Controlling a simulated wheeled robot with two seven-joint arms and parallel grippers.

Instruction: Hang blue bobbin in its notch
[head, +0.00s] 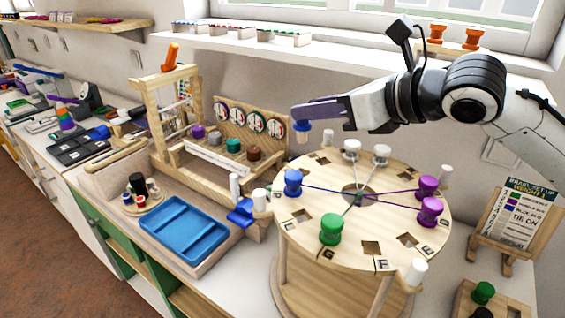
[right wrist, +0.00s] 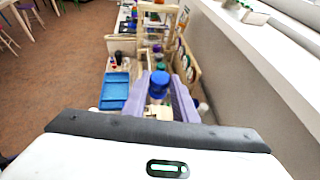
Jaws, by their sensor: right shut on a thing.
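My right gripper (head: 303,113) comes in from the right, past the far left edge of the round wooden braiding disc (head: 300,215). Its purple fingers are shut on a blue bobbin (head: 302,127), which hangs below the fingertips, above the disc level. The held bobbin also shows between the fingers in the right wrist view (right wrist: 160,80). Another blue bobbin (head: 293,181) sits at the disc's left edge, with a thread to the centre hole. Square notches ring the disc, some empty, with letters such as F and G at the front rim. My left gripper is not in view.
Two purple bobbins (head: 430,209), a green one (head: 331,229) and two white ones (head: 381,153) sit around the disc. White posts (head: 416,271) stand at its rim. A blue tray (head: 184,229) and wooden frame (head: 155,125) are left. A card easel (head: 513,220) stands right.

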